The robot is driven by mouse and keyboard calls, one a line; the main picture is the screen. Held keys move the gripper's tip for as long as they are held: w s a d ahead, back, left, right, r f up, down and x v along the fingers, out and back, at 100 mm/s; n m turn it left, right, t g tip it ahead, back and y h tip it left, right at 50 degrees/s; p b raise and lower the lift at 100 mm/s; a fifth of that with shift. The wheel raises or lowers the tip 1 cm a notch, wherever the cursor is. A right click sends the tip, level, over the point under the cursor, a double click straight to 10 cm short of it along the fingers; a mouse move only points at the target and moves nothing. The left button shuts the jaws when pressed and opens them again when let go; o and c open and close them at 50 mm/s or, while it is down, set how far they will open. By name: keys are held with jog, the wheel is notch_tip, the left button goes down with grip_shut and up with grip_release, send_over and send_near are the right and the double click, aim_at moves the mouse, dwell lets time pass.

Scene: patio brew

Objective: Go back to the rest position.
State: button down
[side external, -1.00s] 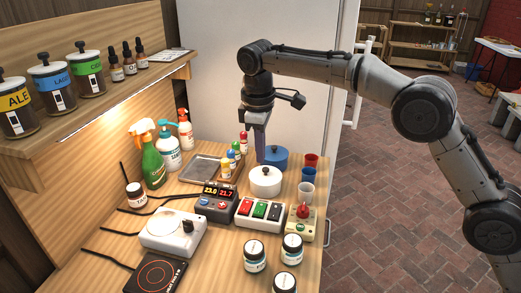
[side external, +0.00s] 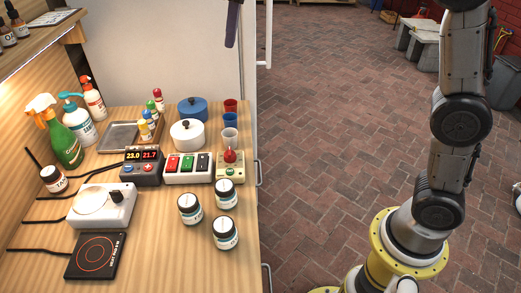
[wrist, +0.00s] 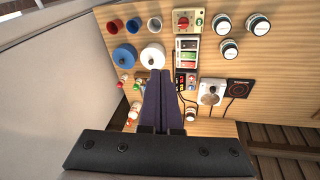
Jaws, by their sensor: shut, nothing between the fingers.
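My gripper (side external: 232,25) hangs at the top edge of the side external view, high above the back of the wooden bench (side external: 160,265). Only its purple-grey fingers show there. In the wrist view its two fingers (wrist: 159,72) lie together, shut and empty, with the bench far below them. My arm stands upright at the right of the side view, its upper part cut off by the frame.
The bench holds a white pot (side external: 187,134), a blue pot (side external: 193,110), cups, several lidded jars (side external: 225,232), a switch box (side external: 188,168), a hotplate (side external: 96,256) and spray bottles (side external: 62,142). A shelf (side external: 40,45) juts out at left. Open brick floor (side external: 325,120) lies right.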

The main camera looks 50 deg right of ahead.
jog(key=s+d+m+t, duration=0.1)
jog(key=s+d+m, duration=0.15)
jog(key=s, duration=0.55)
jog(key=s+d+m+t, duration=0.1)
jog(key=s+d, duration=0.3)
jog(key=s, duration=0.5)
jog(key=s+d+f+m, duration=0.1)
jog(key=s+f+m, duration=0.2)
jog(key=s+f, duration=0.8)
notch_tip(320, 180, down, 3)
jog(key=shift+r, duration=0.1)
